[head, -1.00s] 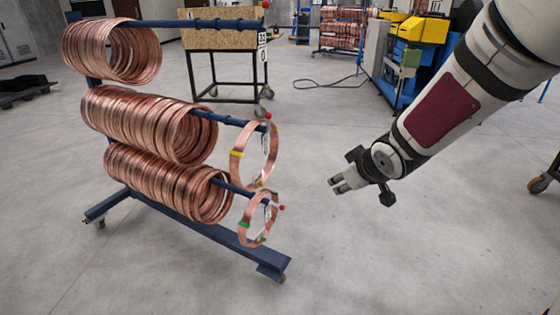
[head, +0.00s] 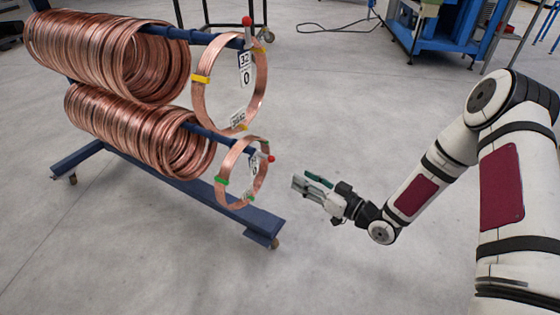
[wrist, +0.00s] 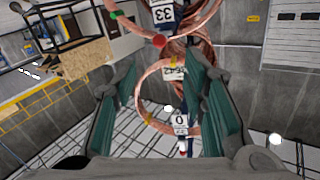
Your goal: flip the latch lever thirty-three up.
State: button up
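The lever of latch thirty-three ends in a red knob (head: 270,158) at the tip of the lower blue bar. It sticks out to the right, near level, beside a tag too small to read in the head view. In the wrist view, which looks upside down, the red knob (wrist: 160,41) sits just under the "33" tag (wrist: 162,14), between my fingers and beyond their tips. My gripper (head: 306,179) is open and empty, right of and slightly below the knob in the head view. Its teal fingers (wrist: 160,85) stand wide apart in the wrist view.
A copper ring (head: 229,185) hangs around the lower bar's end. A larger ring (head: 201,104) hangs above, by the "32" tag (head: 243,60) and an upright lever with a red knob (head: 247,21). Copper coils (head: 135,135) fill the bars. The floor (head: 340,110) right of the rack is clear.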

aim_at(271, 159)
jog(key=b+x, duration=0.4)
jog(key=x, duration=0.9)
jog(key=shift+w+a, duration=0.25)
jog(key=shift+w, duration=0.1)
jog(key=shift+r, duration=0.1)
grip_shut()
